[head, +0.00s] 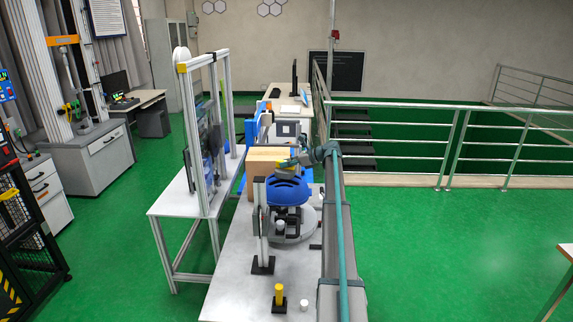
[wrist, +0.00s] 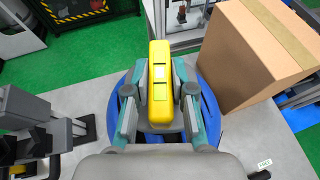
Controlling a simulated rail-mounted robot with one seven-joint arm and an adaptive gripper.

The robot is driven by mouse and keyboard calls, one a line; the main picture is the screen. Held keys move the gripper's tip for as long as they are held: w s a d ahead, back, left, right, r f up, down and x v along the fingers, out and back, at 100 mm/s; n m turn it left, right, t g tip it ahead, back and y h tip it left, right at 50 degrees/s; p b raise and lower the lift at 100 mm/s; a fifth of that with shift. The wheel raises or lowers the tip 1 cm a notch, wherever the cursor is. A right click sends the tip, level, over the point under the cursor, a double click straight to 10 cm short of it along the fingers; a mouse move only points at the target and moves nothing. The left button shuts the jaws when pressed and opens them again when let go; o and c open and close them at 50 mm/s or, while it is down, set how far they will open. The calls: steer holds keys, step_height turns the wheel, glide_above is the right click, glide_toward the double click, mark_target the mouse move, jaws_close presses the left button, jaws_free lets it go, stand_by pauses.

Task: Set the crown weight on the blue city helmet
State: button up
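The blue city helmet (head: 287,191) sits on a grey stand on the table. In the wrist view its blue rim (wrist: 210,108) shows around my gripper; its top is hidden. My gripper (wrist: 161,92) has its fingers on either side of the crown weight (wrist: 161,80), a yellow block with dark slots, and looks shut on it. In the head view my gripper (head: 287,165) is directly over the helmet's crown. The yellow weight is small there, low over or on the helmet; I cannot tell whether they touch.
A cardboard box (head: 268,158) stands close behind the helmet, and right of it in the wrist view (wrist: 255,55). A grey post (head: 262,225) stands left of the helmet. A yellow post (head: 278,296) stands at the table's (head: 235,270) front.

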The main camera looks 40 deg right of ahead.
steer(key=o, duration=0.5)
steer(key=shift+f, duration=0.15)
steer(key=v, duration=1.2)
steer(key=shift+r, duration=0.25)
